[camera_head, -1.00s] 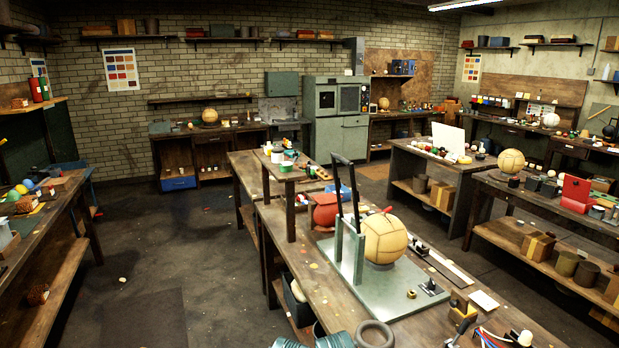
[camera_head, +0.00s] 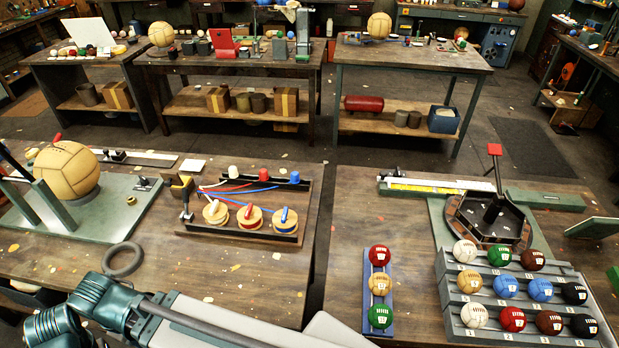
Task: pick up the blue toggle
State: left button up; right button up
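A small rack (camera_head: 250,205) sits on the near table, left of centre. Three round wooden discs stand in its front row, with a white, a red and a blue toggle-like piece on them. The blue toggle (camera_head: 284,215) is on the rightmost disc and looks upright. Behind the discs are white, red and blue knobs, with a blue knob (camera_head: 294,177) at the back right; blue, red and white cords run across the rack. Part of my own arm crosses the bottom left, below the rack. Neither gripper is in view.
A leather ball (camera_head: 66,170) rests on a green plate at the left. A dark ring (camera_head: 123,260) lies left of the rack. A blue tray (camera_head: 379,290) with three balls and a grey stepped rack (camera_head: 450,318) of balls stand right. The table below the rack is mostly clear.

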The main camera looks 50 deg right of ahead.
aim_at(295, 177)
jog(key=z, duration=1.75)
